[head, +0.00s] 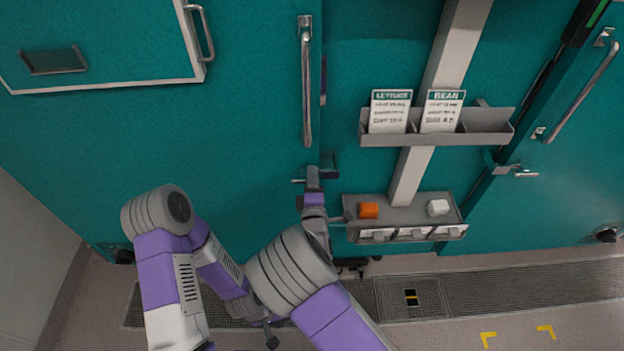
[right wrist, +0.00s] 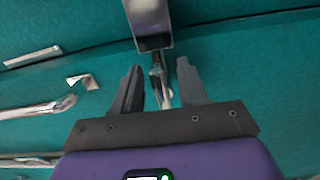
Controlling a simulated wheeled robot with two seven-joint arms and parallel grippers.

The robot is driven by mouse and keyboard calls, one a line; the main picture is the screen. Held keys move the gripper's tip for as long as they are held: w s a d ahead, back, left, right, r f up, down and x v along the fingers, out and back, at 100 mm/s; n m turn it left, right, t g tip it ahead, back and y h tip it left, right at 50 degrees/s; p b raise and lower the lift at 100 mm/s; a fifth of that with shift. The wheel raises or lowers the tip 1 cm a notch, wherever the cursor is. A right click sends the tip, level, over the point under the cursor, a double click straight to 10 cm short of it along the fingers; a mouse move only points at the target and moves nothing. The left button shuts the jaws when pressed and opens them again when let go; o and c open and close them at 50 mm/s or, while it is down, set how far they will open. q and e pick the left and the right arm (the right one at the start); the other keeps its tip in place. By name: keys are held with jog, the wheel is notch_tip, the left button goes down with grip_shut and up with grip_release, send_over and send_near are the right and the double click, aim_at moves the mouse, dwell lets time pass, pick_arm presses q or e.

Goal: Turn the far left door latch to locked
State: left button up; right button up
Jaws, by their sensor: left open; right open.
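The left door's latch has a dark housing (head: 329,166) at the door's right edge, below the long vertical handle (head: 306,85). Its short metal lever (head: 297,181) points left in the head view. My right gripper (head: 312,180) is at the latch. In the right wrist view, the latch housing (right wrist: 150,20) is at the top and the metal lever (right wrist: 160,85) lies between the open fingers of my right gripper (right wrist: 160,88), with gaps on both sides. My left gripper (head: 270,338) is low near the floor, away from the latch; its fingers are hard to make out.
A second door with handle (head: 585,90) and latch lever (head: 525,173) is at the right.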

jog(key=s+p, duration=0.1)
jog(key=s, duration=0.6)
jog(key=shift+s+d, duration=0.2)
jog(key=shift+d, duration=0.05)
jog(key=s+d+f+m+g+h+p, duration=0.1)
jog(key=s+d+f+m+g, duration=0.4)
jog(key=f, duration=0.4)
jog(key=s+d+f+m+g+h+p, duration=0.1)
jog(key=s+d+f+m+g+p, duration=0.15)
jog(key=d+f+m+g, duration=0.5)
jog(key=s+f+m+g+y, duration=0.1)
jog(key=s+m+g+y, duration=0.1)
jog(key=s+m, duration=0.2)
jog(key=s+f+m+g+y+p, duration=0.1)
jog(key=s+m, duration=0.4)
jog(key=s, duration=0.6)
jog(key=shift+s+a+f+g+y, duration=0.25)
jog(key=shift+a+f+g+y, duration=0.15)
jog(key=shift+f+g+y, duration=0.5)
jog(key=shift+r, duration=0.1)
